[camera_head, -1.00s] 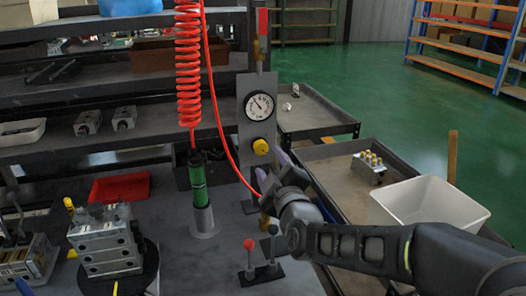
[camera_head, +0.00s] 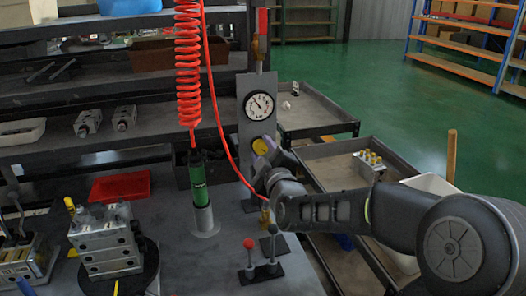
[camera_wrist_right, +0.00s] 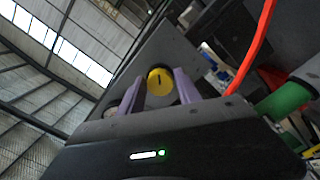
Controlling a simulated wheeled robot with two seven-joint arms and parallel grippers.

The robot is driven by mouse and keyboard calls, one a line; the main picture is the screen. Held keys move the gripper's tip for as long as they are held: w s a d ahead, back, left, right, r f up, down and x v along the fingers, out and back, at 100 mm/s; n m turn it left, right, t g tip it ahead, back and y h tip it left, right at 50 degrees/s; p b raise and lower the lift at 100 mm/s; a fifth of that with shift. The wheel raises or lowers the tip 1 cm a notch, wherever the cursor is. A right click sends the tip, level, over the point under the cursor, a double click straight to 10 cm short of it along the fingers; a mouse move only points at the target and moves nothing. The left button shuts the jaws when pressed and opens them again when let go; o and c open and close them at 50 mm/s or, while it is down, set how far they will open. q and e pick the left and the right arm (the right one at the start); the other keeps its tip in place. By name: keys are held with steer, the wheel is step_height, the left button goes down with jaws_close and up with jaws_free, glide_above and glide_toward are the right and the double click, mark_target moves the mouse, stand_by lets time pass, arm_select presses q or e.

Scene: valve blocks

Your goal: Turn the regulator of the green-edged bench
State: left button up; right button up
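The regulator is a yellow round knob (camera_head: 261,146) on a grey upright panel (camera_head: 243,110), below a white pressure gauge (camera_head: 258,106). In the right wrist view the yellow knob (camera_wrist_right: 160,81) shows a dark mark and sits between the two purple fingers. My right gripper (camera_head: 267,152) is at the knob in the head view, its wrist just below and to the right. In the right wrist view its fingers (camera_wrist_right: 159,88) are apart, one on each side of the knob. I cannot tell whether they touch it. My left gripper is not in view.
A red coiled hose (camera_head: 187,65) hangs above a green tool (camera_head: 198,182) in a grey holder. A small lever block (camera_head: 262,271) stands on the bench below my right arm. A stack of metal valve blocks (camera_head: 106,240) stands at left. A white bin (camera_head: 432,184) is partly behind my arm.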

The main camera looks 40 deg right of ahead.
jaws_close()
stand_by(0.4)
steer(key=m+b, duration=0.4)
steer(key=shift+f, duration=0.2)
steer(key=m+b, duration=0.2)
steer(key=m, duration=0.1)
steer(key=shift+a, duration=0.1)
steer(key=shift+r+m+b, duration=0.15)
steer(key=shift+m+b, duration=0.45)
steer(key=shift+m, duration=0.3)
